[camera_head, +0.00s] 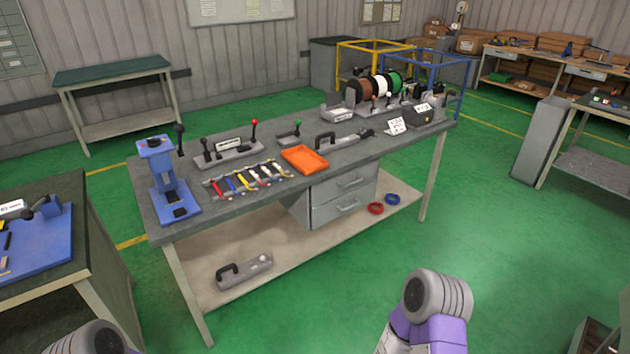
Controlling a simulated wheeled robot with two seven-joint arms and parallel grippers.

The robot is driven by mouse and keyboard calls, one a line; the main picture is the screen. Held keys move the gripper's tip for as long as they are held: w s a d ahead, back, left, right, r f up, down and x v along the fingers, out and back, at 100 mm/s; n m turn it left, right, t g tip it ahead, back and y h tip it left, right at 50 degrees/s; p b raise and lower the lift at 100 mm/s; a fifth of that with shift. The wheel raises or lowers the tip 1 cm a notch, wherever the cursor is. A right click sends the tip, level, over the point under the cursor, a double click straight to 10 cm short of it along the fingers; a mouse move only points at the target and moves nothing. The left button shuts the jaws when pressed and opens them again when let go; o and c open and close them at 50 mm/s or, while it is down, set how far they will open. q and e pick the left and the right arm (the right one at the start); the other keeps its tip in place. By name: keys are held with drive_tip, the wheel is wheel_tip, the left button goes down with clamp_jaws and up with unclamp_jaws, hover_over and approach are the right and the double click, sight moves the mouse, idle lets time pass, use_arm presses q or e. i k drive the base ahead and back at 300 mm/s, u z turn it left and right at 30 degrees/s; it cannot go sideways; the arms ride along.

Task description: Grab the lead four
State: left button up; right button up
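Several short coloured tools or leads (245,180) lie side by side in a row on the near left part of the grey workbench (235,217). From the left their colours run red, blue and yellow, then paler and red-tipped ones. They are small, and I cannot tell which one is lead four. No gripper of mine shows. Only grey and purple parts of my arms stand at the bottom edge, well apart from the bench.
An orange tray (305,159) lies right of the row. A blue press (165,182) stands left of it, and a lever fixture (228,152) behind it. Wire spools (361,91) stand at the bench's far end. Green floor in front of the bench is clear.

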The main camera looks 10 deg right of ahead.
sight(256, 177)
drive_tip(key=z, duration=0.95)
drive_tip(key=i, duration=1.7)
drive_tip(key=u, duration=1.2)
drive_tip(key=i, duration=0.5)
drive_tip(key=u, duration=0.55)
